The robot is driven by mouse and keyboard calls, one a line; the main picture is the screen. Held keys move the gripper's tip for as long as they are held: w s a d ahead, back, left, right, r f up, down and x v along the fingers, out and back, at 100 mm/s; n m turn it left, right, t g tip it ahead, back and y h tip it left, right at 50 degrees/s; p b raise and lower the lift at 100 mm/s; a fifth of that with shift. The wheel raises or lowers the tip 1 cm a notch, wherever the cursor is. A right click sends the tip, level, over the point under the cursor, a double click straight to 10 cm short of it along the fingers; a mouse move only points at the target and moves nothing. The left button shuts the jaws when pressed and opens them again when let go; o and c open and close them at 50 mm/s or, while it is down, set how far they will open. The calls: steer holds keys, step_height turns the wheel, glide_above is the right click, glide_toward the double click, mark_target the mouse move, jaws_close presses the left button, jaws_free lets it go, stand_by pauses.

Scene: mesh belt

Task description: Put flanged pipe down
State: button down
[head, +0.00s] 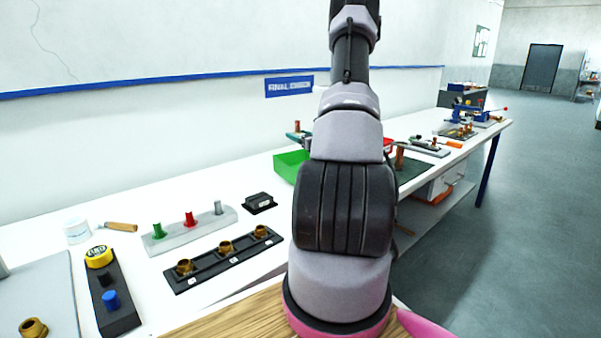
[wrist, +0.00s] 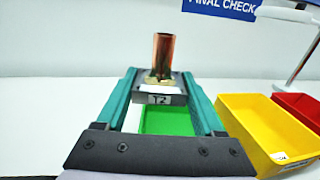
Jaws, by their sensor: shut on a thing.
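The flanged pipe (wrist: 163,55), a copper tube with a brass lower part, stands upright at the fingertips of my gripper (wrist: 158,80). My gripper has teal fingers and is shut on it. A dark block with a "T2" label (wrist: 158,99) shows between the fingers just below the pipe; I cannot tell how they join. In the head view the pipe (head: 297,126) and my gripper (head: 299,135) show small at the left of my arm, above the green bin (head: 288,165). The green bin also shows between the fingers in the wrist view (wrist: 167,122).
In the wrist view a yellow bin (wrist: 265,132) and a red bin (wrist: 301,108) stand at the right. A black rack (head: 205,277) with brass fittings and a grey peg strip (head: 180,240) lie nearer. Another copper pipe (head: 399,158) stands right of my arm. My arm hides the bench's middle.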

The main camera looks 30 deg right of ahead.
step_height(320, 180, down, 10)
steer(key=shift+r, duration=0.2)
steer(key=shift+d+f, duration=0.1)
steer(key=shift+f, duration=0.05)
steer(key=shift+f, duration=0.45)
jaws_free()
